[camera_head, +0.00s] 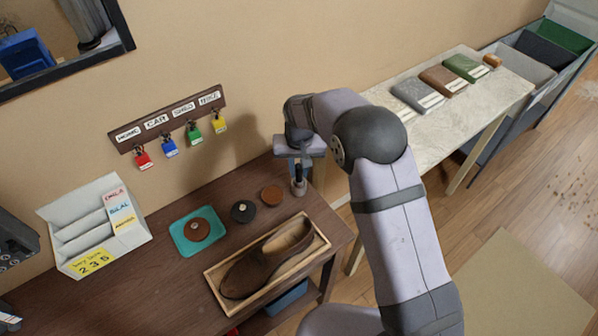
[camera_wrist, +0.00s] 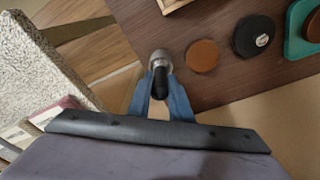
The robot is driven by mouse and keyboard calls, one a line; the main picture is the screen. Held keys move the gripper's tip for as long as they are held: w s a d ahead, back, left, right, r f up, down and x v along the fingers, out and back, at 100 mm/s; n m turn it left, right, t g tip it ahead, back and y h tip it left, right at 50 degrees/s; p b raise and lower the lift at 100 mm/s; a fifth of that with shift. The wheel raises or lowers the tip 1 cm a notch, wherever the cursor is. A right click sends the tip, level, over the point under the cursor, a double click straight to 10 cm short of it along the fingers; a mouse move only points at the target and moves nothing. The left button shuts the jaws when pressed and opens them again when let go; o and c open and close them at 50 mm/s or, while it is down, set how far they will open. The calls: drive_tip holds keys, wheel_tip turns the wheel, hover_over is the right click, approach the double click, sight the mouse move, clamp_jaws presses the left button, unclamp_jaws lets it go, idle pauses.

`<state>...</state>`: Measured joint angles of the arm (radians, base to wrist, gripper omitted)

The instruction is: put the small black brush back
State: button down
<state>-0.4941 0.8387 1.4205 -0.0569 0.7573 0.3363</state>
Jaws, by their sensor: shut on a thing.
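My gripper (camera_head: 297,163) is at the back right corner of the dark wooden table, pointing down. It is shut on the small black brush (camera_head: 299,187), which hangs upright below the fingers. In the wrist view the brush's black handle (camera_wrist: 160,82) sits between the two blue fingers, with a grey, round end beyond it. I cannot tell whether its lower end touches the table. A plain brown disc (camera_head: 271,195) lies just left of the brush. A teal tray (camera_head: 182,246) holds another brown disc (camera_head: 197,230).
A brown shoe (camera_head: 262,262) lies in a shallow wooden tray (camera_head: 318,247) in front. A white sorter (camera_head: 75,266) stands left. Padlocks hang on a wall rack (camera_head: 168,118). A pale table (camera_head: 440,140) with folded cloths stands right, beyond a gap.

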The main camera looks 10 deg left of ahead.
drive_tip(key=shift+f, duration=1)
drive_tip(key=shift+f, duration=0.2)
drive_tip(key=c, duration=1.6)
unclamp_jaws()
drive_tip(key=shift+r, duration=0.15)
drive_tip(key=r+b, duration=0.1)
drive_tip(key=r, duration=0.3)
drive_tip(key=s+r, duration=0.1)
drive_tip(key=r, duration=0.3)
drive_tip(key=r+b, duration=0.1)
drive_tip(key=r, duration=0.3)
drive_tip(key=shift+s+d+b, duration=0.15)
drive_tip(key=shift+s+b, duration=0.1)
drive_tip(key=shift+b, duration=0.05)
drive_tip(key=shift+d, duration=0.1)
